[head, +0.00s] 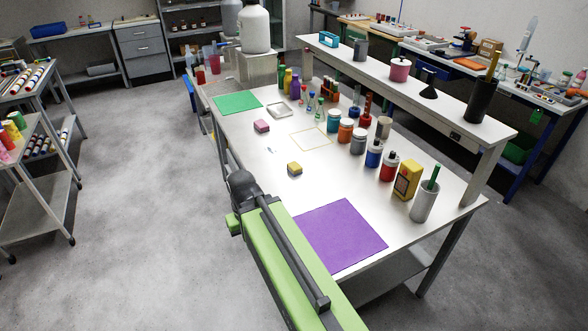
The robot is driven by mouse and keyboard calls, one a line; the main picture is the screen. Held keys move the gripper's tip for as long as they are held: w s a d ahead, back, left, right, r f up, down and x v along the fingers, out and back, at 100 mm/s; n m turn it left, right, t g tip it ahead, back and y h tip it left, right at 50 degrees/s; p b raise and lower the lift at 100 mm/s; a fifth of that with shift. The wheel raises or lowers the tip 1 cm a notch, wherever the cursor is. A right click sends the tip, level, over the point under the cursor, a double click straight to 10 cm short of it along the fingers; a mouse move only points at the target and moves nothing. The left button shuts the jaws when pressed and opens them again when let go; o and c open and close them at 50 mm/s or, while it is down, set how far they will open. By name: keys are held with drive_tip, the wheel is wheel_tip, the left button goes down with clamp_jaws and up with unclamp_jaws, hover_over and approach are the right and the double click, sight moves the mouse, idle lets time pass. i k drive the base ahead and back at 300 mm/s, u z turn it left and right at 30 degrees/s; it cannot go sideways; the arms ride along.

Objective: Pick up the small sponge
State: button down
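A small yellow sponge-like block (294,168) with a darker side lies on the white table (264,185), near its middle. A similar pink block (261,126) lies farther back on the same table. Both could be sponges; the yellow one looks slightly smaller. My green and dark arm reaches up from the bottom of the head view to the table's near left edge, short of the yellow block. My gripper does not show, so I cannot see whether it is open or shut. Nothing covers either block.
A purple mat (338,234) lies at the front and a green mat (237,103) at the back left. Several jars and bottles, including a blue one (374,153), line the table's right side beside a raised shelf (430,88). A grey cup (424,202) stands front right.

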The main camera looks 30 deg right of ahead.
sight(294, 168)
drive_tip(key=k, duration=0.55)
drive_tip(key=u, duration=0.85)
drive_tip(key=i, duration=2.3)
drive_tip(key=z, duration=0.85)
